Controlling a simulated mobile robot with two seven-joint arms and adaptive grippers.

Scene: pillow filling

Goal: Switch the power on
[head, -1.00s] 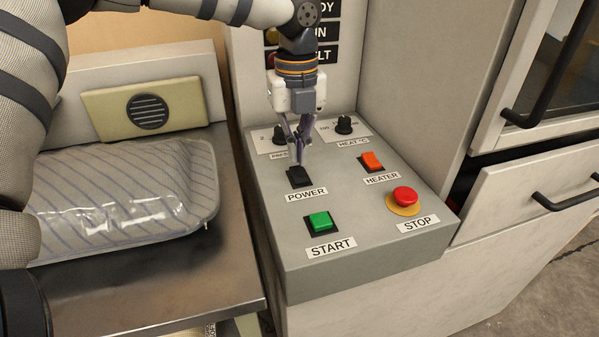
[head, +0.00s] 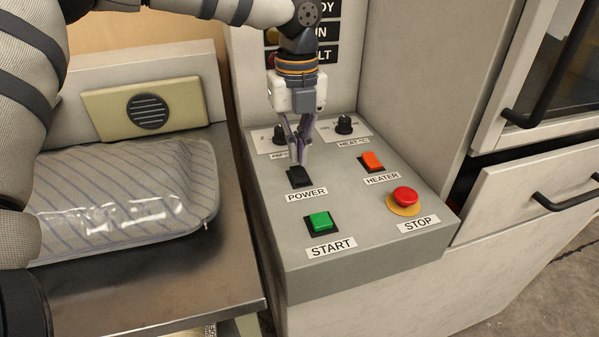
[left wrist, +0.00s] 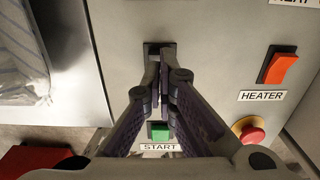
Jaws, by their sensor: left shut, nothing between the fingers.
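The black POWER rocker switch (head: 299,176) sits on the grey control panel (head: 340,264), above its POWER label (head: 306,194). My left gripper (head: 297,160) is shut and empty, pointing down just behind and above the switch. I cannot tell whether the fingertips touch it. In the left wrist view, my left gripper's fingertips (left wrist: 161,62) lie over the switch area and hide most of it; a dark edge of the switch (left wrist: 151,47) shows beside them. The POWER label is hidden there. Whether the switch is on cannot be told. My right gripper is not in view.
An orange HEATER switch (head: 372,161), a green START button (head: 320,222) and a red STOP button (head: 405,195) share the panel. Two black knobs stand at its back, one (head: 344,125) near the gripper. A striped pillow (head: 130,190) lies on the metal table at left.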

